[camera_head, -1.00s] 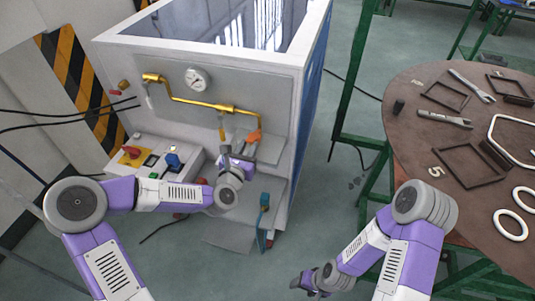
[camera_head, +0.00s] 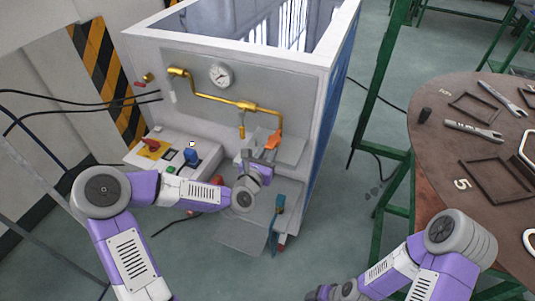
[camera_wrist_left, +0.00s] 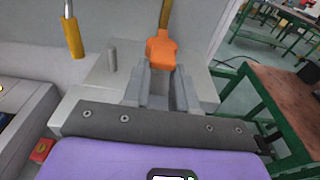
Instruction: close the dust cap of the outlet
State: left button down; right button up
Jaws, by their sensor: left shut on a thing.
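The orange part (camera_head: 273,140), which looks like the dust cap, is at the lower end of the yellow pipe (camera_head: 243,106) on the front of the generator (camera_head: 130,45). It also shows in the left wrist view (camera_wrist_left: 162,48). My left gripper (camera_head: 264,153) is just below it. In the left wrist view its grey fingers (camera_wrist_left: 164,72) reach the lower end of the orange part and are shut on it. The fingers hide the lower end and the outlet's mouth. My right gripper (camera_head: 318,294) is cut off at the bottom edge; its fingers cannot be made out.
A pressure gauge (camera_head: 221,74) and a yellow lever (camera_head: 241,131) are near the pipe. A control box (camera_head: 150,165) with red and blue switches is left of my gripper. A round brown table (camera_head: 440,150) with tools stands at the right.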

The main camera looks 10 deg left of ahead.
pick_arm(q)
jog(key=c, duration=1.3)
grip_release()
jog(key=shift+f, duration=0.1)
jog(key=o, duration=0.4)
jog(key=shift+w, duration=0.25)
jog(key=shift+s, duration=0.1)
jog(key=s, duration=0.2)
jog(key=s+p, duration=0.1)
jog(key=s, duration=0.2)
jog(key=s+a+r+p, duration=0.1)
jog(key=s, duration=0.1)
jog(key=shift+s, duration=0.2)
